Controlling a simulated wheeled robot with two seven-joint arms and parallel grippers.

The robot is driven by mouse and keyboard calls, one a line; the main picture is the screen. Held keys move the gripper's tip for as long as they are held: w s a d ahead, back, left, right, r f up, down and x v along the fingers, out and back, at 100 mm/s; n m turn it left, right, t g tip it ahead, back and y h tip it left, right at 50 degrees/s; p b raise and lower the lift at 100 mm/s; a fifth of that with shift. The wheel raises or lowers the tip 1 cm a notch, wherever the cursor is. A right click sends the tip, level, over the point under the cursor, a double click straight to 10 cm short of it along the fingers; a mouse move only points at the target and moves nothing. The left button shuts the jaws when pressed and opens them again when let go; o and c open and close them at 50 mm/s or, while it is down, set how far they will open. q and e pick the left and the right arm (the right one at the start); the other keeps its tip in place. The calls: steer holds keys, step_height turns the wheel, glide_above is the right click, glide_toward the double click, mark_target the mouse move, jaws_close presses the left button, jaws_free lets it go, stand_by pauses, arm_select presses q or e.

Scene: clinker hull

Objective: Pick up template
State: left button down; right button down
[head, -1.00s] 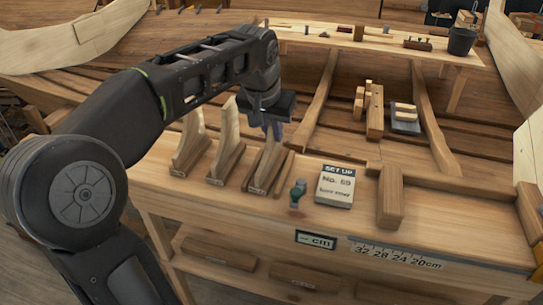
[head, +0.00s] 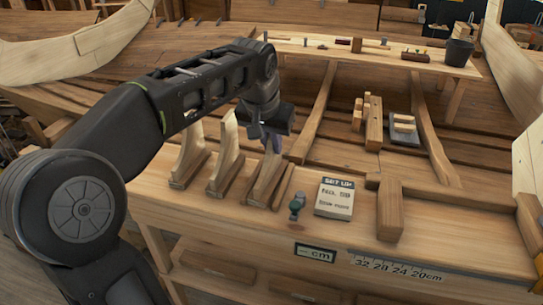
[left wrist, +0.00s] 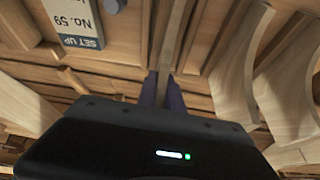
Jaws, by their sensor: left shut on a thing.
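Three curved wooden templates stand upright in wooden bases on the bench: a left one (head: 192,150), a middle one (head: 228,148) and a right one (head: 266,182). My left gripper (head: 270,143) is above the right template, its dark fingers pointing down and shut on the template's top. In the left wrist view the two fingers (left wrist: 166,90) close on a thin wooden edge (left wrist: 176,38). The gripper hides the template's upper end in the head view. The template still appears to stand at its base. My right gripper is in neither view.
A wooden post (head: 390,208) is farther right. A ruler scale (head: 400,266) and a cm display (head: 315,253) line the bench front.

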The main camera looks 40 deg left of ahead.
arm_select(q)
step_height(320, 180, up, 10)
steer(key=shift+r+p, duration=0.1)
steer(key=shift+p, duration=0.3)
stand_by(0.6)
